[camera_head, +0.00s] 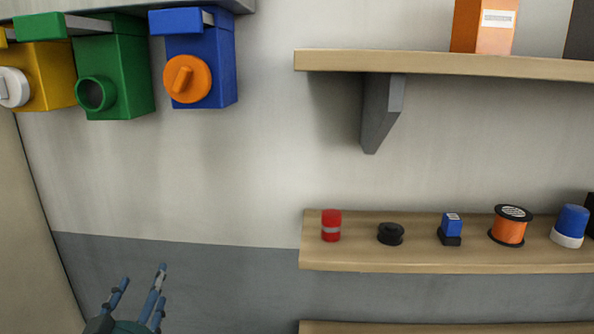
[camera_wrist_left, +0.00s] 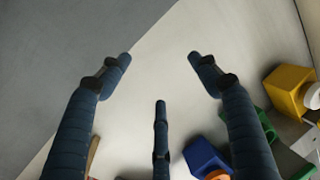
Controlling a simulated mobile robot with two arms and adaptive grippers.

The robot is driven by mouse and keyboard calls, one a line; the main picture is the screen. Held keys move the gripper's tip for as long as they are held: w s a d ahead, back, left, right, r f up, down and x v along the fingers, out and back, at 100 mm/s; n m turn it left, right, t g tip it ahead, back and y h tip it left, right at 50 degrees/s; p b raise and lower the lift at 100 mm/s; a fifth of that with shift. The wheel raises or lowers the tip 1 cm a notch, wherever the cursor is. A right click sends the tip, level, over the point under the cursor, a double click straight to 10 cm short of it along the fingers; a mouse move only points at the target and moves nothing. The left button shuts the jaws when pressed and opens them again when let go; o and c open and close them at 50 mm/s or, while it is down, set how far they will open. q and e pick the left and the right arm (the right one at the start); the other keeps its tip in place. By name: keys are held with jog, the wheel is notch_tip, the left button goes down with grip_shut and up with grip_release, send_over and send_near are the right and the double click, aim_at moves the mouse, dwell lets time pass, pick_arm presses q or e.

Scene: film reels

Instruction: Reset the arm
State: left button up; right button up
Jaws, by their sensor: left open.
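My left gripper (camera_head: 140,300) is at the bottom left of the head view, in front of the lower grey wall. Its fingers point up and are spread apart, with nothing between them. In the left wrist view the open fingers of my left gripper (camera_wrist_left: 160,85) show against the white and grey wall, and they touch nothing. My right gripper is in neither view.
Boxes in yellow (camera_head: 45,75), green (camera_head: 125,75) and blue (camera_head: 215,70) hang at the upper left. A wooden shelf (camera_head: 400,259) at right bears a red cylinder (camera_head: 331,218), an orange spool (camera_head: 508,230) and other items. An upper shelf (camera_head: 440,64) bears an orange box (camera_head: 485,38).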

pick_arm(q)
jog(key=s+d+f+g, duration=0.1)
jog(key=s+f+g, duration=0.3)
jog(key=f, duration=0.5)
jog(key=s+d+f+g, duration=0.1)
jog(key=s+f+g, duration=0.2)
jog(key=s+f, duration=0.45)
jog(key=s+d+f+m+g+h, duration=0.1)
jog(key=s+d+f+g+h, duration=0.2)
jog(key=s+f, duration=0.5)
jog(key=s+d+f+m+g, duration=0.1)
jog(key=s+d+f+g, duration=0.3)
jog(key=s+f, duration=0.4)
notch_tip(320, 180, down, 25)
jog(key=s+g+b, duration=0.1)
jog(key=s+b, duration=0.1)
jog(key=b, duration=0.1)
jog(key=s+a+f+b, duration=0.1)
jog(key=s+f, duration=0.8)
jog(key=f, duration=0.1)
jog(key=s+a+f+g+b, duration=0.1)
jog(key=s+a+f, duration=0.1)
jog(key=s+f, duration=0.6)
notch_tip(320, 180, down, 3)
jog(key=shift+s+a+r, duration=0.1)
jog(key=shift+s+a, duration=0.2)
jog(key=shift+s, duration=0.1)
jog(key=shift+r, duration=0.1)
